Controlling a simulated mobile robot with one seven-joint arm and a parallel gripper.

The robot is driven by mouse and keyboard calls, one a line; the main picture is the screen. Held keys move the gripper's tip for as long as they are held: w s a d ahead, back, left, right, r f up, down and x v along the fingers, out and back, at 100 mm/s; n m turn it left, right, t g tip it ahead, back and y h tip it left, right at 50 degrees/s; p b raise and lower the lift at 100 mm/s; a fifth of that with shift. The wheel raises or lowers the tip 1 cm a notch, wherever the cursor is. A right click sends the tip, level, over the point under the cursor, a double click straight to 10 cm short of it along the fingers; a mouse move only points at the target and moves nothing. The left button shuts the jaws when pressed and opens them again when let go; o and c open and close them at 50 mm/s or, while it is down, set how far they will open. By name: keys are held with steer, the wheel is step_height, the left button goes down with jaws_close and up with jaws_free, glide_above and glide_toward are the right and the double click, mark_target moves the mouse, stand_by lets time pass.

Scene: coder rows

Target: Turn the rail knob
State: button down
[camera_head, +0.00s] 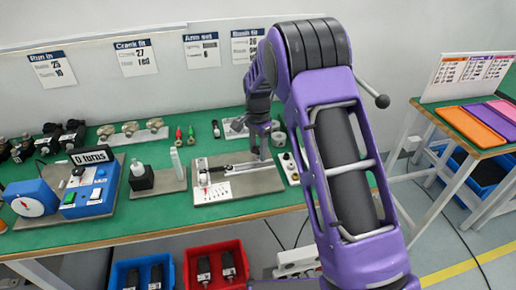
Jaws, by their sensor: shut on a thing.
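A light metal plate (238,191) lies on the green bench and carries a dark rail (236,167) with a small white scale card (214,191) at its left front. My gripper (262,153) points down at the right end of this rail, shut on the rail knob. The knob itself is hidden by the fingers and too small to make out. My purple arm reaches over the right part of the bench.
Left of the plate stand a black bottle holder (142,179), a blue device (92,191) with a "0 turns" display and a round dial (33,199). Small knobs and parts line the back. Red (216,264) and blue bins sit below. A side table (472,125) stands right.

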mark_target(258, 148)
steer(key=n, duration=0.4)
steer(key=shift+r+n+p, duration=0.1)
steer(key=shift+n+p, duration=0.2)
steer(key=shift+p, duration=0.05)
steer(key=n, duration=0.3)
steer(key=shift+n, duration=0.3)
steer(key=n+p, duration=0.1)
steer(key=n, duration=0.3)
steer(key=shift+n, duration=2.5)
steer(key=shift+c, duration=1.9)
jaws_free()
step_height(258, 148, up, 17)
steer(key=p, duration=0.2)
steer(key=shift+r, duration=0.15)
